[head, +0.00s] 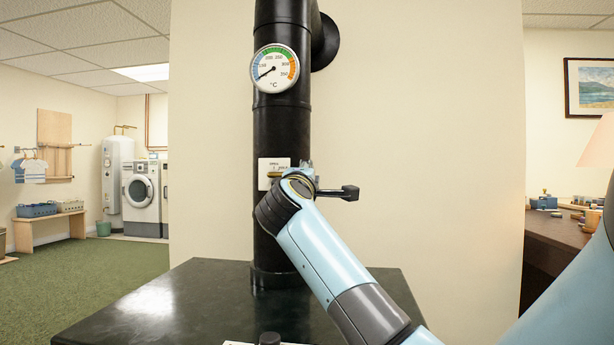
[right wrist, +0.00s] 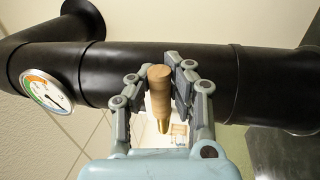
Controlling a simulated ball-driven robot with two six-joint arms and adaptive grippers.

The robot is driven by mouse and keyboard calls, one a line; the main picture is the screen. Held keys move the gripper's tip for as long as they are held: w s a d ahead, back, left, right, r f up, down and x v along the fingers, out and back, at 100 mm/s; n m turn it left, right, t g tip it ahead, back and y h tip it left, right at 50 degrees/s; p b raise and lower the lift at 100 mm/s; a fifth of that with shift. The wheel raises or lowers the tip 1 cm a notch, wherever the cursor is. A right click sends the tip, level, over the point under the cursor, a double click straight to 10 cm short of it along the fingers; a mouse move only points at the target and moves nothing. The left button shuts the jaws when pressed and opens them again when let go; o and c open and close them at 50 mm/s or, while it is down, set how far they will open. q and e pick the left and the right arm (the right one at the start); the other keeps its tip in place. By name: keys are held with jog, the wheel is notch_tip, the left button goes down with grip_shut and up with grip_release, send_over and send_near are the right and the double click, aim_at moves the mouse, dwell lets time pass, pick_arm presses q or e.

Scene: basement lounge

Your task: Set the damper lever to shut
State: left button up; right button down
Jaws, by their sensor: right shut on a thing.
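The damper lever's wooden handle with a brass-coloured end (right wrist: 160,88) shows in the right wrist view, sticking out from the black stove pipe (head: 281,120). My right gripper (right wrist: 165,90) is shut on this handle, one finger on each side. In the head view my right gripper (head: 299,178) is in front of the pipe and hides most of the lever. A white label plate (head: 267,165) is on the pipe just left of the gripper. Its top word seems to be OPEN; the rest is covered or too small to read. My left gripper is not in view.
A round temperature gauge (head: 275,69) sits on the pipe above the gripper; it also shows in the right wrist view (right wrist: 46,92). The dark, glossy stove top (head: 150,305) lies below. A dark bar (head: 338,192) juts right beside the gripper; its owner is unclear.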

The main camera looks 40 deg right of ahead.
jog(key=shift+a, duration=0.1)
jog(key=c, duration=1.7)
grip_release()
jog(key=shift+o, duration=0.9)
jog(key=shift+w+a, duration=0.1)
jog(key=shift+a, duration=0.1)
jog(key=o, duration=0.4)
jog(key=shift+c, duration=0.2)
jog(key=shift+s+a+f, duration=0.1)
jog(key=shift+s+a, duration=0.1)
jog(key=shift+s, duration=0.1)
jog(key=v, duration=1.1)
jog(key=shift+s, duration=0.15)
jog(key=shift+a, duration=0.1)
